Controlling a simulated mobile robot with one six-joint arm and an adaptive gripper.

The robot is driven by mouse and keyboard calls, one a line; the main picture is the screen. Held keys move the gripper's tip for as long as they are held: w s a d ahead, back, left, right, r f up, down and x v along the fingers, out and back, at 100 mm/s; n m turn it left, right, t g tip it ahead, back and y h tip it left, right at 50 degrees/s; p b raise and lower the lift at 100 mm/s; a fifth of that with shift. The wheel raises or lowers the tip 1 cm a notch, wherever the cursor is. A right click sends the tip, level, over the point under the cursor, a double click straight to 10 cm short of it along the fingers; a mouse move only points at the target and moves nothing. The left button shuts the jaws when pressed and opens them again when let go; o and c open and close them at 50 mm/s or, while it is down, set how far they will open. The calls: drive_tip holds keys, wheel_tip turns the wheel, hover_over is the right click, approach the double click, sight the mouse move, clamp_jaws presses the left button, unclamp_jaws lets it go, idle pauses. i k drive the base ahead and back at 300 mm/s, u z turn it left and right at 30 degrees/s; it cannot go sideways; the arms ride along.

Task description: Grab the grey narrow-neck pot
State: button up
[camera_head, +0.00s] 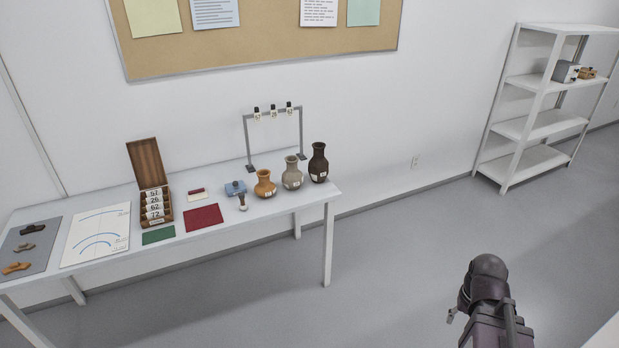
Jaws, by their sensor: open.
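The grey narrow-neck pot (292,176) stands upright on the white table near its right end, with a small white label on its front. It is in the middle of a row of three pots. An orange-brown pot (264,186) stands to its left, and a taller dark brown pot (318,165) stands close on its right. Part of my arm shows at the bottom right, over the floor and well apart from the table.
A grey frame (247,137) with hanging tags stands behind the pots. Open floor (400,250) separates the table (285,207) from a white shelf (541,126).

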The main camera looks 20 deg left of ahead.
sight(292, 178)
drive_tip(key=z, duration=0.05)
drive_tip(key=i, duration=2.65)
drive_tip(key=z, duration=1.25)
drive_tip(key=k, duration=0.1)
drive_tip(key=u, duration=2.9)
